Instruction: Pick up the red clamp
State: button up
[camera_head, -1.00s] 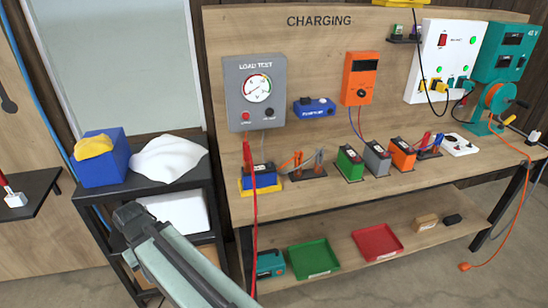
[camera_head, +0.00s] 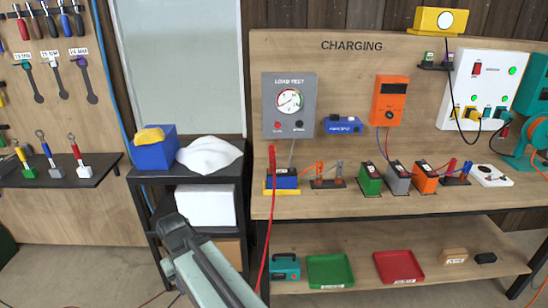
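A red clamp (camera_head: 272,157) stands upright at the blue battery (camera_head: 284,181) in a yellow tray, below the load tester. A red cable (camera_head: 265,240) hangs from it past the bench edge. Another red, clamp-like piece (camera_head: 450,166) stands beside a blue one (camera_head: 467,168) in a dark holder farther right. I cannot tell from the picture which red one is named. A pale link of my arm with a dark end reaches up from the bottom, left of the bench and apart from both. My gripper's fingers do not show.
The load tester (camera_head: 289,105) hangs on the board above the bench (camera_head: 345,203). Green, grey and orange batteries stand in a row. A black shelf cart (camera_head: 150,176) holds a blue box (camera_head: 153,156) and white cloth (camera_head: 209,155). The lower shelf carries green and red trays.

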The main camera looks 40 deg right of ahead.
aim_at(272, 150)
jog(key=u, duration=0.05)
jog(key=i, duration=0.9)
